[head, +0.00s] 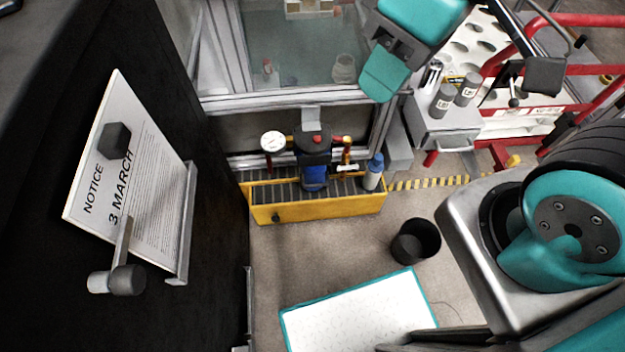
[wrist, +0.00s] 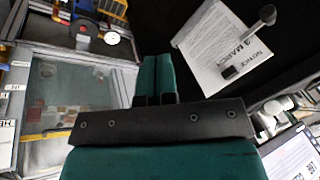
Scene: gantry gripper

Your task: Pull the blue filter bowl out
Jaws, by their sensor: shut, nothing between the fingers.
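The blue filter bowl (head: 314,178) hangs upright under a dark filter head (head: 313,145) with a red knob, in front of the glazed frame. Its lower part is within the yellow tray (head: 318,212); whether it touches the bottom is hidden. In the wrist view the red-knobbed head (wrist: 82,41) is at the upper left, with a bit of blue beyond it at the picture's edge. My gripper (head: 380,97) is shut and empty, up and to the right of the bowl in the head view. Its teal fingers (wrist: 156,58) meet in the wrist view.
A round gauge (head: 273,142) and a valve (head: 347,153) flank the filter head. A bottle with a blue top (head: 373,172) stands at the tray's right end. A dark panel with a notice (head: 135,185) fills the left. A black bin (head: 415,241) and white mat (head: 360,310) are on the floor.

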